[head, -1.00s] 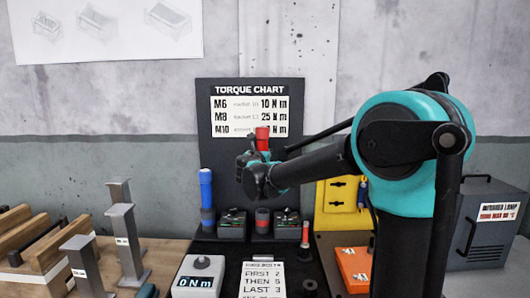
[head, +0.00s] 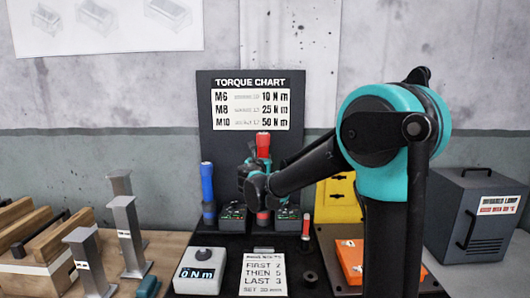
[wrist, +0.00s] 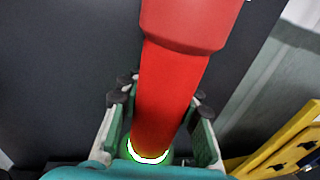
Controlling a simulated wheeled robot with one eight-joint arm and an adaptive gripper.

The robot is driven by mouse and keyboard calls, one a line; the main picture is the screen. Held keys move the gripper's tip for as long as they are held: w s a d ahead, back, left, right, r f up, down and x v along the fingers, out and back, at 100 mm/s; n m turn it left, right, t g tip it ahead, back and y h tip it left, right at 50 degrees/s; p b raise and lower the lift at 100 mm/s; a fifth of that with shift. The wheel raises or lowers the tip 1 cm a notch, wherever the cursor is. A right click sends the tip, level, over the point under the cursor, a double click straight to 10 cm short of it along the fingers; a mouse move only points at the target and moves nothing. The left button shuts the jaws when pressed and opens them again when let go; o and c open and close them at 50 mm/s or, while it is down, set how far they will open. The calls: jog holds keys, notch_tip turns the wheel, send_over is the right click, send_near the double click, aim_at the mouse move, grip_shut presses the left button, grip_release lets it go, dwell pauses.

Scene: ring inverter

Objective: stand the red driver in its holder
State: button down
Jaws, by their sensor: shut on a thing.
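My gripper (head: 262,186) is shut on the red driver (head: 263,146), which is upright with its wide red end up. In the wrist view the red driver (wrist: 170,90) runs between the fingers (wrist: 158,112), with a glowing white-green ring at its lower visible part. The red-banded holder (head: 263,216) is directly below my gripper, in line with the driver. My gripper hides where the driver's lower end meets the holder, so I cannot tell how deep it sits.
A blue driver (head: 207,185) stands upright to the left. Dark boxes (head: 233,217) flank the holder. The torque chart board (head: 250,120) rises close behind. A grey meter (head: 200,272) and an instruction card (head: 263,275) lie in front. A yellow case (head: 337,200) is at right.

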notch_tip(320, 180, down, 11)
jog(key=shift+f, duration=0.2)
dwell(0.7)
jog(key=shift+f, duration=0.15)
dwell(0.6)
jog(key=c, duration=1)
grip_release()
